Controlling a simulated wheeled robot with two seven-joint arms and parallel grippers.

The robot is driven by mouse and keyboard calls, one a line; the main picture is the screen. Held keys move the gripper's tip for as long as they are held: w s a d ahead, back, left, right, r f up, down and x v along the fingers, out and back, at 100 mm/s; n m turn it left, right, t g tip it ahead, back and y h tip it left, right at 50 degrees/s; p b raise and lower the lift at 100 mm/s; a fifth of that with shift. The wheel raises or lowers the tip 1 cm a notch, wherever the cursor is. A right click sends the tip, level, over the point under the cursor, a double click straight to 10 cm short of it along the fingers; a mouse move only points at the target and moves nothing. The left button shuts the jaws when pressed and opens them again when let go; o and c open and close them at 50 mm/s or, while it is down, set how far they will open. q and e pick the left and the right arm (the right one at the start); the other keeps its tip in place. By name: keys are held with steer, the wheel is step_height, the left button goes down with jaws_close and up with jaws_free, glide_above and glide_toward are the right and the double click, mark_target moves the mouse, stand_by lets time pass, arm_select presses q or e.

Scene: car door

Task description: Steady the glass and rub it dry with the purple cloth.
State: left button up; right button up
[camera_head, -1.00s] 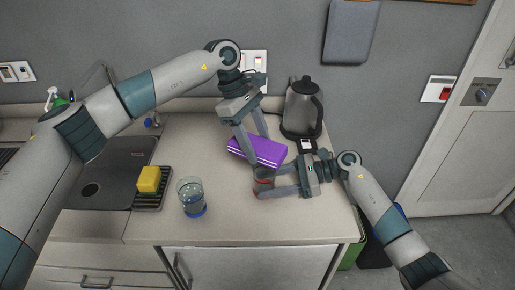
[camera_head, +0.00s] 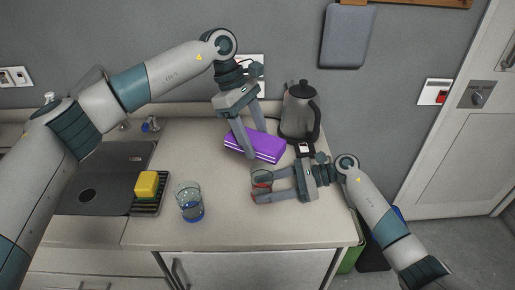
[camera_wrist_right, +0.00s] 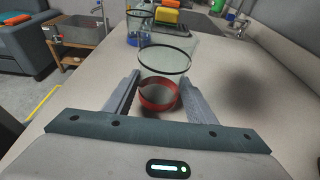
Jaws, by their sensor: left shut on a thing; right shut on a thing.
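The glass (camera_head: 261,177) is clear with a red base. In the right wrist view it stands upright between the fingers, its clear wall (camera_wrist_right: 165,60) above the red base. My right gripper (camera_head: 256,186) is shut on it low down, at the counter's right half. The purple cloth (camera_head: 262,147) is a folded block with pale stripes on its edge, behind the glass in the head view. My left gripper (camera_head: 251,143) reaches down from above and is shut on the cloth. The cloth looks apart from the glass; its far finger contact is partly hidden.
A second glass (camera_head: 189,203) with a blue base stands to the left. A yellow sponge (camera_head: 146,184) sits on a dark rack by the sink (camera_head: 95,190). A kettle (camera_head: 299,115) stands behind the cloth. The counter's front middle (camera_head: 235,225) is clear.

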steer(key=o, duration=0.9)
steer(key=shift+c, duration=0.2)
steer(key=shift+d, duration=0.1)
steer(key=v, duration=1.2)
